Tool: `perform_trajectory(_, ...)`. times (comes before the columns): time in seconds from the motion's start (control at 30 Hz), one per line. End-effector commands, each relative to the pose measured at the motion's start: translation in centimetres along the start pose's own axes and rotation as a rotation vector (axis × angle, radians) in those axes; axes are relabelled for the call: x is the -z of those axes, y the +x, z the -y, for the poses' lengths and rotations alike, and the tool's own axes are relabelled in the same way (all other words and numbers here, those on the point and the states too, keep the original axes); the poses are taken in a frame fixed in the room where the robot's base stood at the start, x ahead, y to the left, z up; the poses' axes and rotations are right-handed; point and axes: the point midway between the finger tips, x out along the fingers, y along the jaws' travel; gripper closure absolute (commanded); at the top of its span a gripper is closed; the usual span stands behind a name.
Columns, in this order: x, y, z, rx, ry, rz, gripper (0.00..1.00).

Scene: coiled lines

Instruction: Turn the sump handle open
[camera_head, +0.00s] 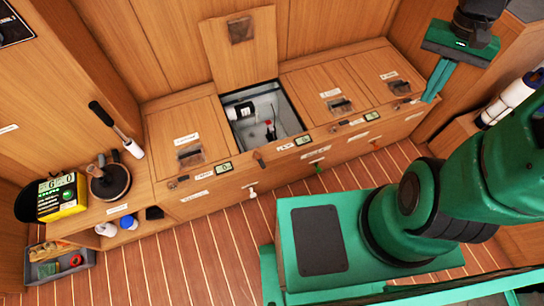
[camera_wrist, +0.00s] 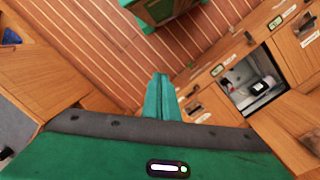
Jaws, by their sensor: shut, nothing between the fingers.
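Several small coloured handles line the front of the wooden bench: a brown one (camera_head: 259,158), a white one (camera_head: 252,190), a green one (camera_head: 319,168) and an orange one (camera_head: 375,145). Their labels are too small to read, so I cannot tell which is the sump handle. My gripper (camera_head: 437,80) is up at the right, above the bench's right end and apart from all the handles. In the wrist view my gripper (camera_wrist: 161,97) has its teal fingers together with nothing between them.
One bench locker (camera_head: 266,115) stands open, its lid (camera_head: 240,50) raised; equipment sits inside. A pump with a black handle (camera_head: 115,130), a yellow meter (camera_head: 62,196) and a grey tray (camera_head: 60,266) are at left. The slatted floor (camera_head: 190,250) before the bench is mostly clear.

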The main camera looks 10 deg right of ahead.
Motion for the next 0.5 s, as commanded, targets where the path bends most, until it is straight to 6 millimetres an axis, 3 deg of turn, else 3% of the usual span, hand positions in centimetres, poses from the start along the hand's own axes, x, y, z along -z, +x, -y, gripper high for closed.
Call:
perform_trajectory(0.2, 3.8, 4.8, 4.2, -0.006, 0.033, 0.071, 1.0)
perform_trajectory(0.5, 6.8, 13.0, 10.7, 0.033, 0.092, 0.183, 1.0)
